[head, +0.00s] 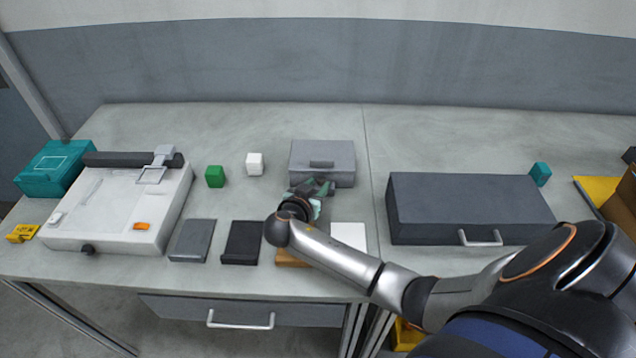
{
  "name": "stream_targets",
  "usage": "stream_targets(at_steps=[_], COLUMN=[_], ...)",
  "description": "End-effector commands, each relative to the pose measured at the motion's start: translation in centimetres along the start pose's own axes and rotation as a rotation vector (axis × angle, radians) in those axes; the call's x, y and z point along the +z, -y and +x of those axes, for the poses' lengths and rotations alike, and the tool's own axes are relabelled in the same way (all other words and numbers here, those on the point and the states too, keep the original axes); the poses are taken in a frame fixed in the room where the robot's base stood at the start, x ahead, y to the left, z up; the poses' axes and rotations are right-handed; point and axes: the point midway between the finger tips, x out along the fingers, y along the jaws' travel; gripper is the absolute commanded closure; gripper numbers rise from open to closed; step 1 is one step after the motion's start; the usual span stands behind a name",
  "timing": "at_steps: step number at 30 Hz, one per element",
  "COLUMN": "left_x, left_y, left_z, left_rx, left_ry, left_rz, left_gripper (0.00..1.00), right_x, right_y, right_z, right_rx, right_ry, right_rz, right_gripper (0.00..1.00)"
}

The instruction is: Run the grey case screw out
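A small light grey case (336,152) with a raised block on its lid stands on the bench behind my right gripper. My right gripper (322,193) is at the case's front, its greenish fingers pointing toward the front face. The gripper covers the lower left of that face, and I cannot make out a screw there. I cannot tell whether the fingers touch anything or are open. A larger dark grey case (450,200) with a silver handle (481,238) lies to the right. My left gripper is not in view.
A white machine (118,205) and a teal box (55,168) stand at left. A green block (215,176) and a white block (254,163) stand left of the small case. Flat dark pads (192,241) (242,243) and a white pad (349,236) lie in front.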

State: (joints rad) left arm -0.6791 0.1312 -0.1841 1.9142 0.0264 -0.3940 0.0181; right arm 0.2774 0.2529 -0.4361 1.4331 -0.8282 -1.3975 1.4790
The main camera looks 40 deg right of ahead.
Motion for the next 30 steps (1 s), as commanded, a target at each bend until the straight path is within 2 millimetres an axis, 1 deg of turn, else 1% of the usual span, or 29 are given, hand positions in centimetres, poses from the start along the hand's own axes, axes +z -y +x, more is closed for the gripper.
stream_targets(at_steps=[4, 12, 22, 30], left_x=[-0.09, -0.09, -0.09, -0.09], left_y=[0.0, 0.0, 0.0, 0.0], left_z=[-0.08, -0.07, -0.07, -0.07], left_rx=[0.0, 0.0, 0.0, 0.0], left_ry=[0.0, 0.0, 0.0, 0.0], left_rz=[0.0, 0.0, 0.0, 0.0], left_gripper=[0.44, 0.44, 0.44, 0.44], right_x=[-0.07, -0.03, -0.01, 0.0], right_y=[0.0, 0.0, -0.01, -0.01], right_z=[0.7, 0.78, 0.76, 0.75], right_rx=[0.0, 0.0, 0.0, 0.0], right_ry=[-0.001, 0.0, 0.0, 0.0], right_rz=[0.0, 0.001, 0.0, 0.0], right_gripper=[0.62, 0.62, 0.99, 1.0])
